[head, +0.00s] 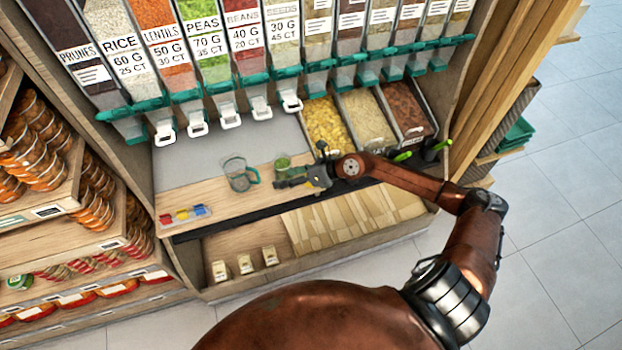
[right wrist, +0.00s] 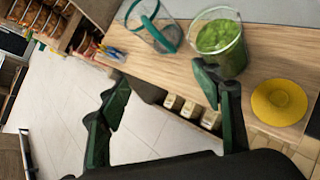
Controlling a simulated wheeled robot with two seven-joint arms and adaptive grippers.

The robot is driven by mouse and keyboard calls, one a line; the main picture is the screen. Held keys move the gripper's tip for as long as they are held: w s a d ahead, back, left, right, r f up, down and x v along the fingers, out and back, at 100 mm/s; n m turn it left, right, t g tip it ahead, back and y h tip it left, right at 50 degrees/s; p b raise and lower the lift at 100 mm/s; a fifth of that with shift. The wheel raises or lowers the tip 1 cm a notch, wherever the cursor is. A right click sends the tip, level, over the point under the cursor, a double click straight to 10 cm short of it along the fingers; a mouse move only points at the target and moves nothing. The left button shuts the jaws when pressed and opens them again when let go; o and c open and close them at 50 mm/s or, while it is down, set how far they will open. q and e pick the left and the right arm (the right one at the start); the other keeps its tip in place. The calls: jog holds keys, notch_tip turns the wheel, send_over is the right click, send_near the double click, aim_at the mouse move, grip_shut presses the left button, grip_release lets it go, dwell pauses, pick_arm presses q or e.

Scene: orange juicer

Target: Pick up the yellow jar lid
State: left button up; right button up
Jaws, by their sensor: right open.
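The yellow jar lid (right wrist: 280,102) is a round disc with a raised centre. It lies flat on the wooden counter at the right of the right wrist view. In the head view I cannot make it out; my right arm may cover it. My right gripper (right wrist: 160,95) is open and empty, with its dark green fingers apart. The lid is to the right of both fingers and not between them. In the head view the right gripper (head: 288,181) is at the counter, by the glass jar of green contents (head: 282,163). My left gripper is not in view.
The green-filled jar (right wrist: 219,45) stands just beyond the right finger. An empty glass mug with a teal handle (head: 238,176) stands left of it. Small coloured items (head: 185,214) lie at the counter's left end. Food bins (head: 325,122) and dispensers stand behind.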

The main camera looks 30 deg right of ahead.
jog(key=d+f+n+g+h, duration=0.1)
jog(key=d, duration=0.3)
jog(key=d+f+n+g+h, duration=0.1)
jog(key=d+f+h, duration=0.1)
jog(key=d, duration=0.3)
jog(key=s+d+f+g+h, duration=0.1)
jog(key=d, duration=0.3)
jog(key=shift+d+f+n+h, duration=0.2)
jog(key=shift+f+n+h, duration=0.15)
jog(key=shift+n+h, duration=0.05)
jog(key=shift+w+f, duration=0.15)
jog(key=shift+f, duration=0.25)
jog(key=x, duration=0.3)
jog(key=b+x, duration=0.1)
jog(key=x, duration=0.2)
jog(key=shift+w+d+f, duration=0.1)
jog(key=shift+d+f, duration=0.05)
jog(key=shift+f, duration=0.25)
jog(key=shift+c, duration=0.2)
